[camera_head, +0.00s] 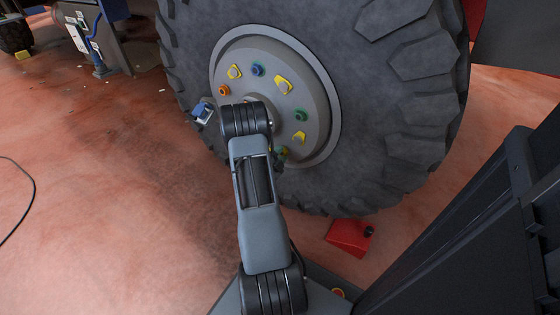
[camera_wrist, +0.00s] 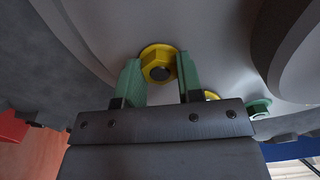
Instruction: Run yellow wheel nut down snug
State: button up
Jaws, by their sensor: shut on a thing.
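The yellow wheel nut (camera_wrist: 157,64), a hex nut with a round flange, sits against the grey wheel hub in the wrist view. My gripper (camera_wrist: 159,74) has its two green fingertips on either side of this nut and is shut on it. The flange shows beyond the fingertips, near or on the hub face; I cannot tell how tight it sits. In the head view, my arm covers most of the gripper and the gripped nut low on the wheel's hub (camera_head: 326,105).
Several other nuts ring the hub: yellow (camera_head: 283,84), blue (camera_head: 257,70), orange (camera_head: 223,90) and green (camera_head: 300,115). A green nut (camera_wrist: 258,108) is close right of my gripper. The big tyre (camera_head: 400,110) surrounds the hub. A red block (camera_head: 349,238) lies on the floor below.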

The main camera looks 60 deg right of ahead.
jog(key=m+b, duration=0.2)
jog(key=m, duration=0.1)
jog(key=m+b, duration=0.1)
jog(key=shift+a+f+m+b, duration=0.1)
jog(key=shift+f+m+b, duration=0.2)
jog(key=shift+b, duration=0.1)
jog(key=m, duration=0.4)
jog(key=shift+r, duration=0.2)
jog(key=m, duration=0.5)
jog(key=shift+m, duration=0.4)
jog(key=m, duration=0.5)
jog(key=shift+m, duration=0.4)
jog(key=o, duration=0.9)
jog(key=shift+r, duration=0.1)
jog(key=shift+o, duration=0.2)
jog(key=a+p, duration=0.2)
jog(key=a, duration=1.1)
jog(key=shift+a, duration=0.4)
